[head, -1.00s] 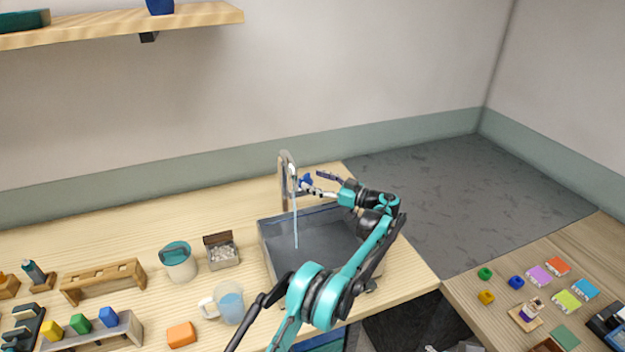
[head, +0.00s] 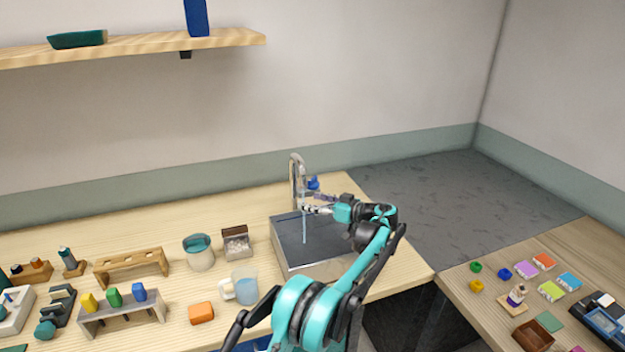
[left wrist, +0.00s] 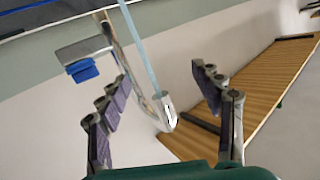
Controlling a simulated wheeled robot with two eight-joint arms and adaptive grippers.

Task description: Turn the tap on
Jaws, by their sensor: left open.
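The silver tap (head: 296,178) stands behind the sink (head: 287,252), with a blue handle (head: 314,183) at its right side. A thin pale-blue stream (head: 304,230) runs from the spout into the sink. My left gripper (head: 310,208) is open and empty, in front of and below the handle, close to the stream. In the left wrist view, which is upside down, the spout (left wrist: 165,110) shows between the spread fingers of the left gripper (left wrist: 161,78). The blue handle (left wrist: 82,71) lies outside the fingers, apart from them. My right gripper is not in view.
A mug (head: 243,288), a teal-topped pot (head: 200,258) and a small open box (head: 236,242) stand left of the sink. An orange block (head: 201,313) lies in front. A shelf (head: 130,48) hangs above. The counter behind the pot is clear.

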